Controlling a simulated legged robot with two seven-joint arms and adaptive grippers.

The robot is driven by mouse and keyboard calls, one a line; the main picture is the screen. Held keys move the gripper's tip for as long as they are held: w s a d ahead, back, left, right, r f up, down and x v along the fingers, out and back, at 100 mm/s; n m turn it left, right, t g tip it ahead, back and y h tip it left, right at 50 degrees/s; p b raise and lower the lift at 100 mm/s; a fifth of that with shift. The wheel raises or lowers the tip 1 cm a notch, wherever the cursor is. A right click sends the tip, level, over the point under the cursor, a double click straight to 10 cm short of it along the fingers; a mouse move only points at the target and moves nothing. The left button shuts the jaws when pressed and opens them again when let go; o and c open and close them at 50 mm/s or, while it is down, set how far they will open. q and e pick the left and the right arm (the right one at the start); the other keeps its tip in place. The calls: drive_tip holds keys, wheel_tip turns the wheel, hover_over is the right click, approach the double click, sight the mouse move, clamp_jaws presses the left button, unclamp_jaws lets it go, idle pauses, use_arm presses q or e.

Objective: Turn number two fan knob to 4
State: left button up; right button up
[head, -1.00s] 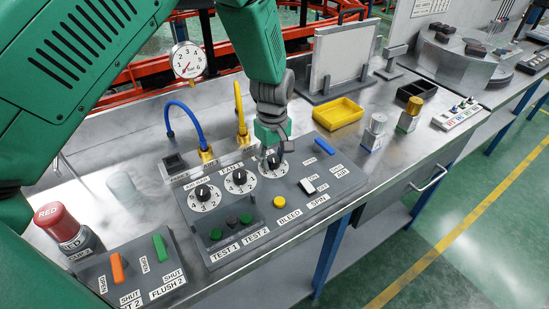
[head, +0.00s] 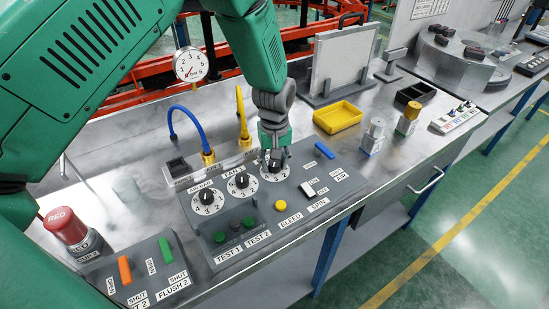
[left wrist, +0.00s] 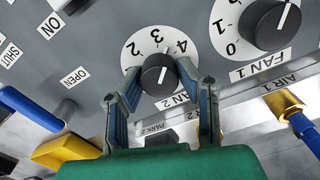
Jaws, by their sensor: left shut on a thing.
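The number two fan knob (left wrist: 160,74) is a black round knob with a white line, on a white dial (left wrist: 139,46) where 2, 3 and 4 can be read. I cannot tell surely which end of the line is the pointer. My left gripper (left wrist: 161,82) is shut on this knob, one finger on each side. In the head view my left gripper (head: 274,160) reaches down onto the rightmost dial of the grey panel (head: 350,187) and partly hides the knob. My right gripper is not in view.
The fan 1 knob (head: 242,180) is close on the left, with another dial knob (head: 206,197) beyond it. A blue hose (head: 170,120) and yellow hose (head: 241,110) rise behind the panel. A yellow bin (head: 338,117) stands behind it. A pressure gauge (head: 190,64) hangs at upper left.

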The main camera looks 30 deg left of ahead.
use_arm(q)
drive_tip(key=m+p, duration=0.1)
drive_tip(key=m, duration=0.2)
drive_tip(key=shift+w+r, duration=0.1)
drive_tip(key=shift+m+p, duration=0.55)
drive_tip(key=shift+m, duration=0.75)
drive_tip(key=o, duration=1.1)
drive_tip(key=shift+o, duration=0.2)
wheel_tip(320, 180, up, 12)
